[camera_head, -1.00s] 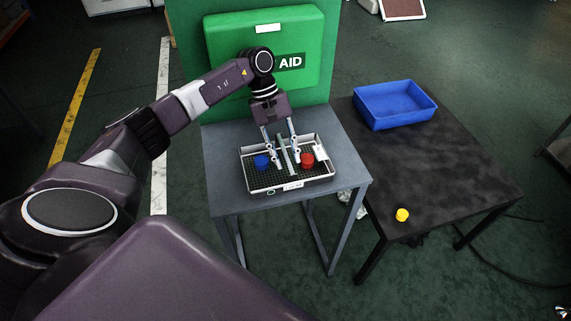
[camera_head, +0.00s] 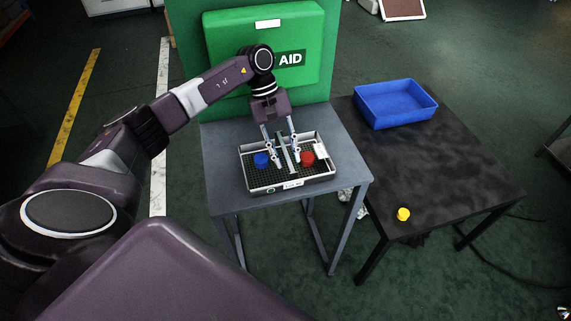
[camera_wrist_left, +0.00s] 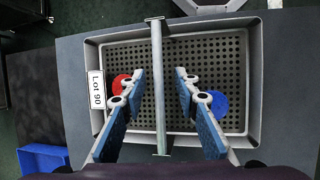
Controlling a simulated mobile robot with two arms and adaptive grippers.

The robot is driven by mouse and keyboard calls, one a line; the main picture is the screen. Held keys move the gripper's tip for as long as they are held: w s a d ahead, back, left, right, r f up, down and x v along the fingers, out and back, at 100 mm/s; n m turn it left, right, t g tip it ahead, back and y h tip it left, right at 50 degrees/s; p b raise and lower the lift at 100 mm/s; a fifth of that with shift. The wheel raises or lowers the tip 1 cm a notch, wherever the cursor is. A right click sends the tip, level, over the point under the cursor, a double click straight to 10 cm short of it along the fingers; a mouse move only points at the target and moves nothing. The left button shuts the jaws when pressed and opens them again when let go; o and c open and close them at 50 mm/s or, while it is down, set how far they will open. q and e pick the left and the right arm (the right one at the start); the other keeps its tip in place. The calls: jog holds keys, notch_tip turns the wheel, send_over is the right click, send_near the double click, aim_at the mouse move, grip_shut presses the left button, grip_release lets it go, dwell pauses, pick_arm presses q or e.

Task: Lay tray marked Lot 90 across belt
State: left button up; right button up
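The tray marked Lot 90 (camera_head: 263,187) is white-rimmed with a dark perforated floor and lies flat on the grey table. Its label, reading "Lot 90" (camera_wrist_left: 97,89), shows in the left wrist view on the left wall. A grey bar (camera_wrist_left: 159,95) spans the tray's middle. A red round piece (camera_head: 307,159) and a blue one (camera_head: 261,160) lie inside, on either side of the bar. My left gripper (camera_head: 286,161) is open over the tray, with one finger on each side of the bar (camera_wrist_left: 158,93) and visible gaps to it. My right gripper is out of view. I see no belt.
A green first-aid case (camera_head: 265,45) stands behind the grey table (camera_head: 340,165). To the right is a black table (camera_head: 455,165) with a blue bin (camera_head: 396,118) and a small yellow piece (camera_head: 403,214). The black table's middle is clear.

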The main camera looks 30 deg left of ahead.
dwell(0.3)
pick_arm(q)
grip_shut()
dwell(0.4)
